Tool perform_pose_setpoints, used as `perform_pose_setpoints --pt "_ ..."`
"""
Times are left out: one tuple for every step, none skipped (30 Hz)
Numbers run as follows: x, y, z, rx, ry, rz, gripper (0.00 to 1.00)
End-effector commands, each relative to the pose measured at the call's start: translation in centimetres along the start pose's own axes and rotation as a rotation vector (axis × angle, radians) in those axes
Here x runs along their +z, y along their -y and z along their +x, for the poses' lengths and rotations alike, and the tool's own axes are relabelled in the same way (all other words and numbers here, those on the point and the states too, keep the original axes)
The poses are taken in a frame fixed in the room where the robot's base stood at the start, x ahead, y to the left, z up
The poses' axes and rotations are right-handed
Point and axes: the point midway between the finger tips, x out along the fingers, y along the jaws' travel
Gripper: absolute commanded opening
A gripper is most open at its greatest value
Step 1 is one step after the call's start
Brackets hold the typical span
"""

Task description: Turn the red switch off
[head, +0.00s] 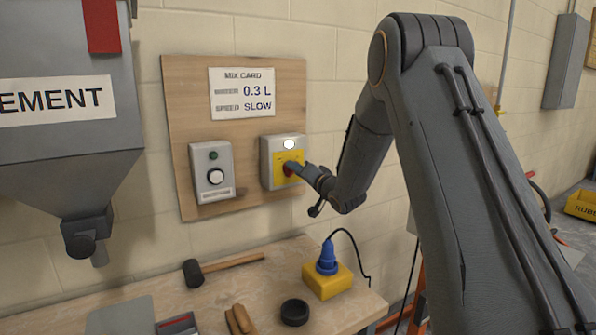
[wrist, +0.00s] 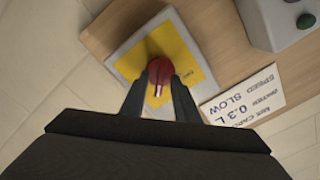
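The red switch (head: 290,169) is a rotary knob on a yellow plate (head: 281,158), on the front of a grey box (head: 267,163) on the wooden board. In the head view my gripper (head: 297,170) reaches it from the right and covers part of it. In the wrist view the red switch (wrist: 160,70) sits between the two fingertips (wrist: 160,82), which appear to press on its sides. A white mark shows on the knob, pointing toward my gripper's palm in that view. A round white lamp (head: 289,144) above the switch looks bright.
A second grey box (head: 211,173) with a dial and green button is left of the switch. A mix card (head: 242,93) hangs above. Below, the bench holds a mallet (head: 194,272), a yellow box with a blue plug (head: 327,281) and a black ring (head: 295,312).

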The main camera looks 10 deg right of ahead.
Motion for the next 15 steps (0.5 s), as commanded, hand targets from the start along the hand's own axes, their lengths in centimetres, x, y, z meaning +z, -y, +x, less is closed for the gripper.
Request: perform_pose_setpoints --pt "-0.01 -0.01 -0.01 0.0 0.0 0.0 0.28" --pt "-0.01 -0.01 -0.02 0.0 0.0 0.0 0.23" --pt "-0.02 -0.02 -0.02 0.0 0.0 0.0 0.16" --pt "-0.02 -0.02 -0.02 0.0 0.0 0.0 0.11" --pt "-0.02 -0.02 -0.03 0.0 0.0 0.0 0.06" --pt "-0.02 -0.02 -0.03 0.0 0.0 0.0 0.0" --pt "-0.02 -0.02 -0.03 0.0 0.0 0.0 0.0" --pt "-0.03 -0.03 -0.03 0.001 0.0 0.0 0.0" --pt "-0.03 -0.03 -0.04 0.001 0.0 0.0 0.0" --pt "-0.03 -0.03 -0.04 0.001 0.0 0.0 0.0" --pt "-0.03 -0.03 -0.04 0.001 0.0 -0.001 0.0" --pt "-0.03 -0.04 -0.04 0.001 0.0 -0.003 0.0" --pt "-0.03 -0.04 -0.04 0.001 0.0 -0.005 0.0" --pt "-0.02 -0.04 -0.03 0.001 0.0 -0.008 0.0" --pt "-0.02 -0.05 -0.03 0.001 -0.001 -0.014 0.0"
